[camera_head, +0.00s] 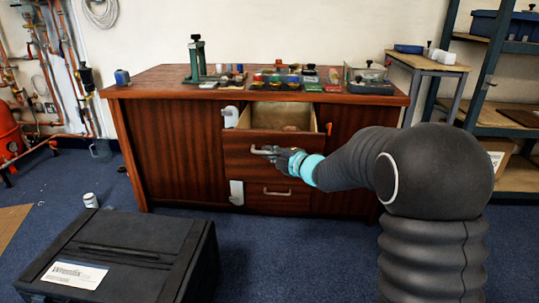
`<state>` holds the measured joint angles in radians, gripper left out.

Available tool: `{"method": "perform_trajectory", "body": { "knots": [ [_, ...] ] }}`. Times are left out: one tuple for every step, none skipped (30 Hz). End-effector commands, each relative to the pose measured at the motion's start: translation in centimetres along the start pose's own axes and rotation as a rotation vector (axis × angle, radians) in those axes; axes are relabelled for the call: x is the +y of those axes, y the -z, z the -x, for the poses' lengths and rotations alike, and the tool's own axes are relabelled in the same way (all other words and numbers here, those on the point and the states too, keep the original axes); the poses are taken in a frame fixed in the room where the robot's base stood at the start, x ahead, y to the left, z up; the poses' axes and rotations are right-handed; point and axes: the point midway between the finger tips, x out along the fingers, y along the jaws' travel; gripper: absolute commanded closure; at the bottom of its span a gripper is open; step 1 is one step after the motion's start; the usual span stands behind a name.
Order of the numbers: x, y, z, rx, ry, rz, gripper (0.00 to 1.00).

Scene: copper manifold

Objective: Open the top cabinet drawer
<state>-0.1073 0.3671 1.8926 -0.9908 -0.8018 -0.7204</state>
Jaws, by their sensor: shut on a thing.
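The wooden cabinet (172,150) stands against the back wall. Its top drawer (243,160) is pulled out, and its open inside shows from above. The drawer's metal handle (258,150) is on its front face. My gripper (276,153) is at the right part of this handle and shut on it. The fingertips are small and partly hidden by the gripper body. Below, a lower drawer (252,202) with its own handle (277,192) is shut.
Several tools and small parts lie on the cabinet top (152,83). A black case (130,252) stands on the floor at front left. A side table (428,65) and shelves (490,75) stand at right. Blue floor is open before the cabinet.

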Motion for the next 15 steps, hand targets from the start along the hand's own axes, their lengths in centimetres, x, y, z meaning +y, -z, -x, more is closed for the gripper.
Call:
{"method": "perform_trajectory", "body": {
  "knots": [
    [-0.05,0.17,-0.07,0.004,0.001,0.001,1.0],
    [-0.05,0.17,-0.07,0.004,0.001,0.001,1.0],
    [-0.05,0.17,-0.07,0.004,0.001,0.001,1.0],
    [-0.05,0.18,-0.07,0.004,0.001,0.001,1.0],
    [-0.05,0.18,-0.07,0.004,0.001,0.001,1.0],
    [-0.04,0.19,-0.07,0.004,0.001,0.001,1.0],
    [-0.05,0.19,-0.07,0.004,0.001,0.001,1.0],
    [-0.04,0.19,-0.07,0.004,0.001,0.001,0.82],
    [-0.04,0.18,-0.07,0.004,0.001,0.001,0.72],
    [-0.04,0.16,-0.06,0.003,0.001,0.001,0.64],
    [-0.04,0.14,-0.05,0.003,0.0,0.001,0.63],
    [-0.03,0.1,-0.03,0.002,0.0,0.001,0.63],
    [-0.03,0.08,-0.02,0.002,0.0,0.001,0.63],
    [-0.02,0.06,-0.01,0.001,0.0,0.001,0.63],
    [-0.02,0.04,0.0,0.001,0.0,0.001,0.63]
  ]
}}
